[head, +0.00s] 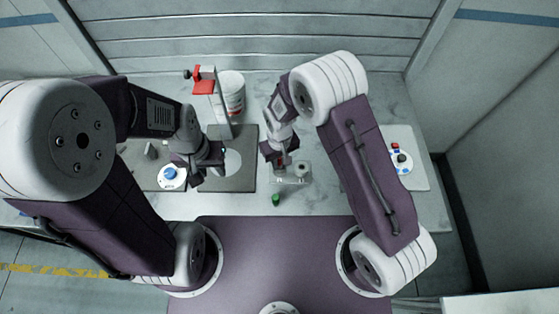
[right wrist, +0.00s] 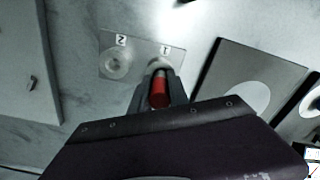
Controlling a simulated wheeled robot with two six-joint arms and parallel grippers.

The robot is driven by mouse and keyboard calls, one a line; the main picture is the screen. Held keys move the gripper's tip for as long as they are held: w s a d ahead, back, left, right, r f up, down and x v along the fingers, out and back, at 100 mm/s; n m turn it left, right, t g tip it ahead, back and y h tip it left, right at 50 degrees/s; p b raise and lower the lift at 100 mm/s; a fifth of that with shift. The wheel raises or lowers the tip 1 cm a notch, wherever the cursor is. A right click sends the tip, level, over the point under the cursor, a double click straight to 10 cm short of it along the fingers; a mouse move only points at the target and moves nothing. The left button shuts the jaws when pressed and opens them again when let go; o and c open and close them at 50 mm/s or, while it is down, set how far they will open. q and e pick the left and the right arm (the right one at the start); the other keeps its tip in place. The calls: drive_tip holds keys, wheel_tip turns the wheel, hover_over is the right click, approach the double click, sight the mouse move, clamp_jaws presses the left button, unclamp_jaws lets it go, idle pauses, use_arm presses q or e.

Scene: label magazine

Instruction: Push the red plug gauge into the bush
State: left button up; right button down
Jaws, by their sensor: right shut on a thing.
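The red plug gauge (right wrist: 159,92) is held between the fingers of my right gripper (right wrist: 158,88), which is shut on it. The gripper also shows in the head view (head: 279,160). The plug gauge is at the near side of a clear plate (right wrist: 138,48) with round bushes marked 1 and 2. It lines up with the bush marked 1 (right wrist: 161,62), which the fingers partly cover; I cannot tell whether it has entered. The bush marked 2 (right wrist: 115,65) is in plain view to the left. My left gripper (head: 209,169) hangs over the left of the bench; its jaw state is unclear.
A small green cylinder (head: 276,199) stands in front of the clear plate. A grey board with a pale disc (head: 244,181) lies to the left. A red-topped stand (head: 206,85) and white tub (head: 232,90) are behind. A control panel (head: 416,172) is at right.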

drive_tip(key=shift+f+b, duration=0.3)
drive_tip(key=shift+f, duration=0.15)
drive_tip(key=c, duration=1.2)
unclamp_jaws()
drive_tip(key=shift+o, duration=0.2)
drive_tip(key=shift+r, duration=0.1)
drive_tip(key=shift+w+r, duration=0.1)
drive_tip(key=shift+r, duration=0.25)
wheel_tip(320, 180, up, 8)
drive_tip(key=shift+r+b, duration=0.15)
drive_tip(key=shift+b, duration=0.7)
